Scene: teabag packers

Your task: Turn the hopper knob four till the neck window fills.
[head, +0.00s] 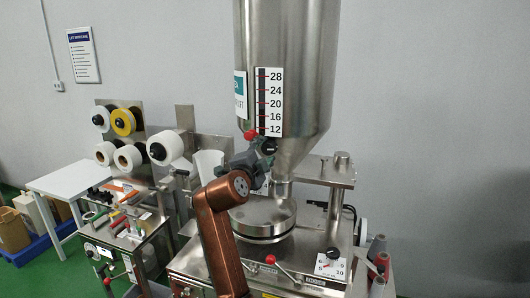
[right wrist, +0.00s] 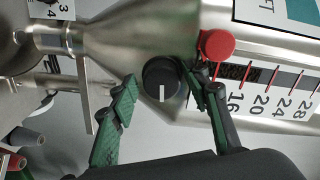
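The steel hopper (head: 285,50) narrows to a neck (head: 279,187) above a round lid. In the right wrist view the neck (right wrist: 80,38) lies at the left; I cannot make out a window or its fill. A black knob with a white mark (right wrist: 162,76) is between my right gripper's (right wrist: 158,88) green fingers, in front of the hopper cone. The fingers stand apart on either side; firm contact is not clear. In the head view the right gripper (head: 262,158) is at the cone beside the knob (head: 268,145). My left gripper is out of view.
A red ball (right wrist: 217,45) sits close to one finger, by the level scale (head: 270,102). A dial marked 3 and 4 (right wrist: 50,8) is at the wrist view's top left.

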